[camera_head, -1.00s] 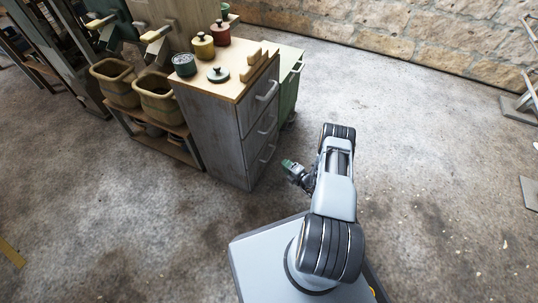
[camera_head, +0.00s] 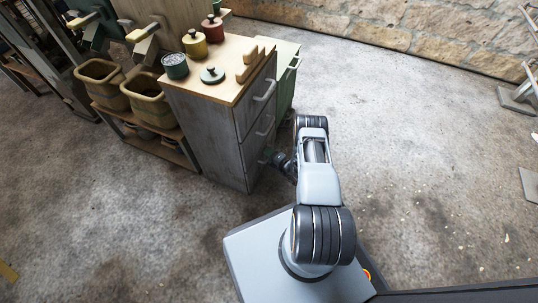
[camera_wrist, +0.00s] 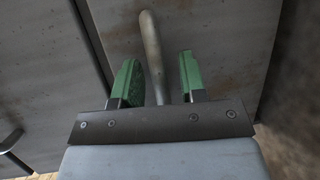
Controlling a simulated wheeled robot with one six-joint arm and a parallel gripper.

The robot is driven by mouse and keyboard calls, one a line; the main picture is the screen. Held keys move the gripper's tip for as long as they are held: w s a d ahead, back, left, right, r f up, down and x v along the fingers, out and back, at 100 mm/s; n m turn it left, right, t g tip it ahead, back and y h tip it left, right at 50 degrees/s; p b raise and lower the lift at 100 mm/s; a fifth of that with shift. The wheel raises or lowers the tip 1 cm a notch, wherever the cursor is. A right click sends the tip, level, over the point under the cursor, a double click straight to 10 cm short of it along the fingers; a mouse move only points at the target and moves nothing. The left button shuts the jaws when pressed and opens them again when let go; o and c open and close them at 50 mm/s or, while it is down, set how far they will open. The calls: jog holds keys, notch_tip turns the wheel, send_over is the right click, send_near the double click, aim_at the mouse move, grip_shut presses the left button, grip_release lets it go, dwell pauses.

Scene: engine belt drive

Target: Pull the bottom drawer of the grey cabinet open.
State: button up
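The grey cabinet (camera_head: 205,126) has a wooden top and a stack of drawers on its right face. The bottom drawer (camera_head: 257,174) looks shut; its front also fills much of the wrist view (camera_wrist: 225,40). My gripper (camera_head: 270,156) is low beside that drawer front, and the arm partly hides it in the head view. In the wrist view my gripper (camera_wrist: 157,78) has its green fingers apart, with the bar handle (camera_wrist: 151,50) of the bottom drawer between them. Gaps show on both sides of the bar.
The middle drawer's handle (camera_wrist: 11,139) shows at the lower left of the wrist view. Several canisters, such as the yellow one (camera_head: 194,45), stand on the cabinet top. A green cabinet (camera_head: 287,70) stands behind. A shelf with baskets (camera_head: 142,96) is at left.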

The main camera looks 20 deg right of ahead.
grip_shut()
jog(key=shift+s, duration=0.1)
dwell(0.4)
